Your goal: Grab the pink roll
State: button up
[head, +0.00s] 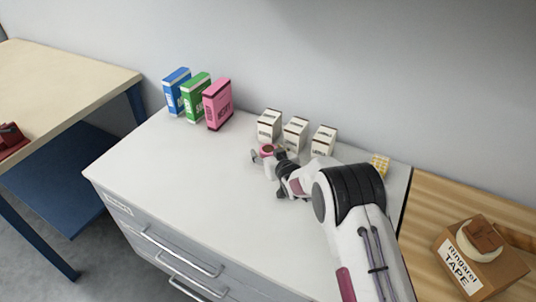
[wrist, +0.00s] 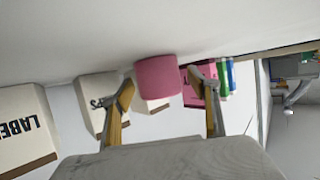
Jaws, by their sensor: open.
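The pink roll (head: 267,149) sits on the white cabinet top, in front of the small white boxes. In the head view it is partly hidden by my gripper (head: 268,160), which is low over the cabinet top at the roll. In the wrist view the pink roll (wrist: 157,77) shows between the two yellowish fingertips of my gripper (wrist: 164,87), with a visible gap on each side. The fingers are spread and hold nothing. I cannot tell how far the roll reaches between the fingers.
Three small white boxes (head: 296,133) stand just behind the roll. Blue (head: 173,94), green (head: 195,99) and pink (head: 217,106) boxes stand at the back left. A yellow-and-white item (head: 380,163) lies at the right. The cabinet's left and front top (head: 180,180) is clear.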

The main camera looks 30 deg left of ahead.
aim_at(268, 148)
dwell(0.3)
jog(key=c, duration=1.2)
jog(key=shift+c, duration=0.2)
jog(key=shift+r, duration=0.15)
jog(key=shift+r, duration=4.9)
